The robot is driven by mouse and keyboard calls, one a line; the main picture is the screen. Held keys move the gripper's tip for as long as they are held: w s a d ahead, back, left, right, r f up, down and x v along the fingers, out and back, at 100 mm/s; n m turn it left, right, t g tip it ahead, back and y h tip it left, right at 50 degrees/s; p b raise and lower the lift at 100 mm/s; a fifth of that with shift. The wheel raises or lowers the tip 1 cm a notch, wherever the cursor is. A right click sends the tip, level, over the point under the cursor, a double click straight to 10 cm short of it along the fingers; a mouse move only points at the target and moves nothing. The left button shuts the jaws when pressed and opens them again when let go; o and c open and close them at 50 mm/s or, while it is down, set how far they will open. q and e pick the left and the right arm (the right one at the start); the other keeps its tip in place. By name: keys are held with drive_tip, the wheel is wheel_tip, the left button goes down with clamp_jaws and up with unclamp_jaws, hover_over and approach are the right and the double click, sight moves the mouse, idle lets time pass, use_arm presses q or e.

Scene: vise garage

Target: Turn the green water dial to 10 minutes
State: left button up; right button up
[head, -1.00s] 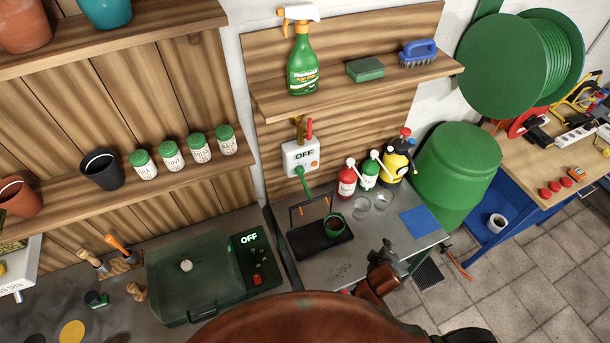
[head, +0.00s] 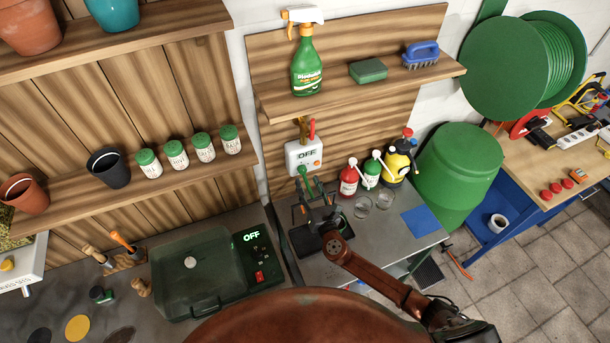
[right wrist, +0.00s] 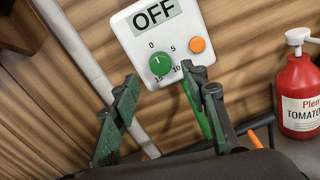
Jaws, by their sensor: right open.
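The white water timer box (head: 304,157) hangs on the wooden back panel and its display reads OFF. In the right wrist view its green dial (right wrist: 160,64) shows, with marks 0, 5, 10 and 15 around it and the white pointer line upward near 0. An orange button (right wrist: 198,45) sits right of the dial. My right gripper (right wrist: 163,100) is open and empty, its two green-padded fingers below the box, one on each side beneath the dial, apart from it. It also shows in the head view (head: 314,196) just below the box. My left gripper is out of view.
A green hose (right wrist: 194,107) runs down from the box, close to the right finger. A red bottle (head: 348,181), a green bottle and a yellow sprayer stand right of my arm. A black tray (head: 310,242) lies on the bench below. A shelf (head: 360,88) juts out above.

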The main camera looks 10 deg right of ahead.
sight(303, 172)
drive_tip(key=shift+w+a, duration=0.15)
drive_tip(key=shift+w, duration=0.9)
drive_tip(key=shift+w+a, duration=0.1)
drive_tip(key=shift+w, duration=0.95)
drive_tip(key=shift+c, duration=0.3)
clamp_jaws()
